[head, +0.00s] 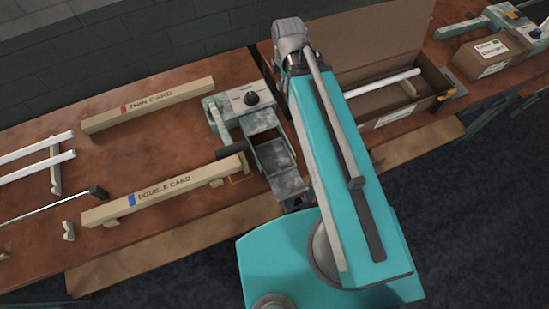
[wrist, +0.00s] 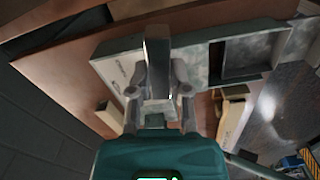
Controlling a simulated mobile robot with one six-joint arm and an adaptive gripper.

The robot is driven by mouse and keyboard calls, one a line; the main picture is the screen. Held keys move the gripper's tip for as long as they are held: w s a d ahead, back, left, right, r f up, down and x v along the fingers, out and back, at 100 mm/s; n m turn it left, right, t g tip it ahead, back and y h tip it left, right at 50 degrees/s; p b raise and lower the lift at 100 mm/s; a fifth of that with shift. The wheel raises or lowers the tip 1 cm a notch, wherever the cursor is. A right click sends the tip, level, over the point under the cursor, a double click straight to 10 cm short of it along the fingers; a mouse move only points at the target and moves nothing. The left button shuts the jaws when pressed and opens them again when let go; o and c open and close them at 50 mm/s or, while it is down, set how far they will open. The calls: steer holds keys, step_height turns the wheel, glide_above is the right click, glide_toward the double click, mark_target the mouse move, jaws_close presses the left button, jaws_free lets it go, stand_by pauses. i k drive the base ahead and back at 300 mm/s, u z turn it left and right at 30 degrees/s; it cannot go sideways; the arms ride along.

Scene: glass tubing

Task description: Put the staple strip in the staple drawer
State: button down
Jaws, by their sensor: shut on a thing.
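In the wrist view my gripper (wrist: 158,85) is shut on a shiny, metallic narrow bar, which I take for the staple strip (wrist: 157,55). The strip stands out beyond the fingertips, in front of a pale grey-green machine. A grey tray with a dark recess, apparently the staple drawer (wrist: 213,62), lies to the right of the strip, and the strip appears apart from the recess. In the head view the drawer (head: 275,153) stands open below the knobbed machine (head: 247,103). My teal arm hides the strip and most of my gripper there.
The wooden bench (head: 95,165) holds a THIN CARD bar (head: 148,106) and a DOUBLE CARD bar (head: 165,192) left of the machine. White tubes (head: 35,148) lie at far left. An open cardboard box (head: 395,95) stands right of my arm.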

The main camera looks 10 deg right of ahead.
mark_target(276, 159)
steer(key=u, duration=0.35)
steer(key=k, duration=1.05)
